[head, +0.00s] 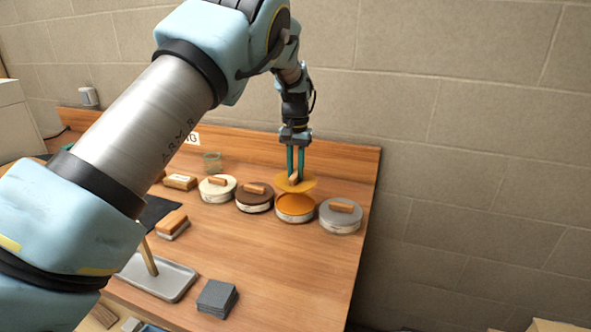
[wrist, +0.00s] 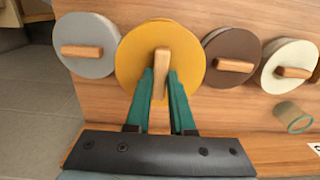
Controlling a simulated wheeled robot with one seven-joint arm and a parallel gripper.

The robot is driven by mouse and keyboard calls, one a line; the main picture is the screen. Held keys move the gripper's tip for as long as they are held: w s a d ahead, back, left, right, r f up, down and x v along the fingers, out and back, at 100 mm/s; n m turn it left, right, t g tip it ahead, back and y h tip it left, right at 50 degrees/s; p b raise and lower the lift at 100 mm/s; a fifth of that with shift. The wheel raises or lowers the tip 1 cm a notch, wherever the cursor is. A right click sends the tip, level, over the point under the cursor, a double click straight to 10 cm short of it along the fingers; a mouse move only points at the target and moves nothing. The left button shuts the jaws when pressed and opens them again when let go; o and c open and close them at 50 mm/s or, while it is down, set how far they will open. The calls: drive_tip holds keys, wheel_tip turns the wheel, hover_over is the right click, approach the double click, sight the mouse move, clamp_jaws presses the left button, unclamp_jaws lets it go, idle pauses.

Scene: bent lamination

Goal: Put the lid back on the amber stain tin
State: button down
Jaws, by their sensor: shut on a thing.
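The amber stain tin (head: 295,212) stands on the bench between a brown-lidded tin and a grey-lidded tin. Its top shows orange amber in the head view. The yellow-amber lid (head: 311,184) is above the tin and apart from it, roughly level, slightly toward the back. It also shows in the wrist view (wrist: 190,58), where it hides the tin below. My gripper (head: 295,176) points down with its green fingers shut on the lid's wooden handle (wrist: 160,72).
Close on the left are the brown-lidded tin (head: 254,199) and cream-lidded tin (head: 217,189); on the right is the grey-lidded tin (head: 340,215). A glass jar (head: 212,163) stands behind. A grey tray (head: 170,283) and dark stacked sheets (head: 217,297) lie in front. The bench's right front is clear.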

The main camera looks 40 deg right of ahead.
drive_tip(key=shift+f+b, duration=1.25)
drive_tip(key=shift+f, duration=0.7)
drive_tip(key=shift+f+b, duration=0.35)
drive_tip(key=shift+f, duration=0.65)
drive_tip(key=shift+f, duration=0.15)
idle(0.4)
drive_tip(key=shift+c, duration=1.1)
unclamp_jaws()
drive_tip(key=shift+r+p, duration=2.35)
drive_tip(key=shift+r, duration=1.2)
